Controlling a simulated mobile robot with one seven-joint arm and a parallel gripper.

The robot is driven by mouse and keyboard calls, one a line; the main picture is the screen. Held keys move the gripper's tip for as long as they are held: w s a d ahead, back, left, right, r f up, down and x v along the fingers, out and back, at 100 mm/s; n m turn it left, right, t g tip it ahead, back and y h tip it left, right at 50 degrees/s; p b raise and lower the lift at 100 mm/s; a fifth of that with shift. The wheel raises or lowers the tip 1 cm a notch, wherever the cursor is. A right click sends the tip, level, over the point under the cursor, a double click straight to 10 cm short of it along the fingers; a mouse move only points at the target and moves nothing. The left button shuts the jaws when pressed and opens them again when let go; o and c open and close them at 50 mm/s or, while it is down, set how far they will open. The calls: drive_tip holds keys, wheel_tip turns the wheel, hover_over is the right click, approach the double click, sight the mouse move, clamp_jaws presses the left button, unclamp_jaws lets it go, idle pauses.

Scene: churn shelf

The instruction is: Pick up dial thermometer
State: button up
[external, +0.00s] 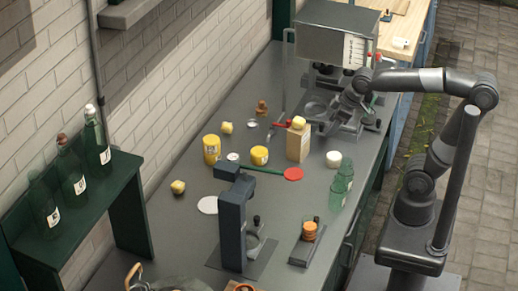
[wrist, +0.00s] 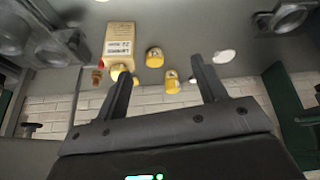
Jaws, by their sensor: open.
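I cannot identify the dial thermometer for certain. A small pale round thing (external: 233,157) lies between two yellow tins in the external view, and a small silvery round thing (external: 252,123) lies further back; either is too small to read as a dial. My gripper (external: 350,100) is above the far right of the counter, beside the grey machine, and partly hidden among dark parts. In the wrist view my gripper (wrist: 160,69) has its two fingers wide apart with nothing held between them. The yellow tins (wrist: 154,57) show beyond the fingertips.
A tan carton (external: 298,143) with a yellow lump on top stands mid-counter. A red disc (external: 293,174) on a green handle lies before it. A dark upright stand (external: 232,220) is in front. A grey machine (external: 333,35) stands behind.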

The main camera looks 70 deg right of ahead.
drive_tip(key=w+a+f+n+y, duration=0.1)
drive_tip(key=w+a, duration=0.1)
drive_tip(key=w, duration=0.5)
drive_tip(key=w+a+f+n, duration=0.1)
drive_tip(key=w+a+n, duration=0.1)
drive_tip(key=w, duration=0.5)
drive_tip(key=n+g+y, duration=0.1)
drive_tip(key=n+g, duration=0.1)
hover_over(237, 157)
drive_tip(key=s+d, duration=0.2)
drive_tip(key=s, duration=0.1)
wheel_tip(237, 157, down, 6)
drive_tip(key=x, duration=0.6)
drive_tip(key=shift+w+a, duration=0.35)
drive_tip(key=shift+w, duration=0.05)
drive_tip(key=shift+t, duration=0.3)
drive_tip(key=shift+w+x, duration=0.25)
drive_tip(key=shift+x, duration=1.05)
drive_tip(key=shift+w+x, duration=0.25)
drive_tip(key=shift+x, duration=1.05)
drive_tip(key=shift+r, duration=0.2)
drive_tip(key=shift+c, duration=0.4)
drive_tip(key=c, duration=1)
drive_tip(key=shift+r, duration=0.1)
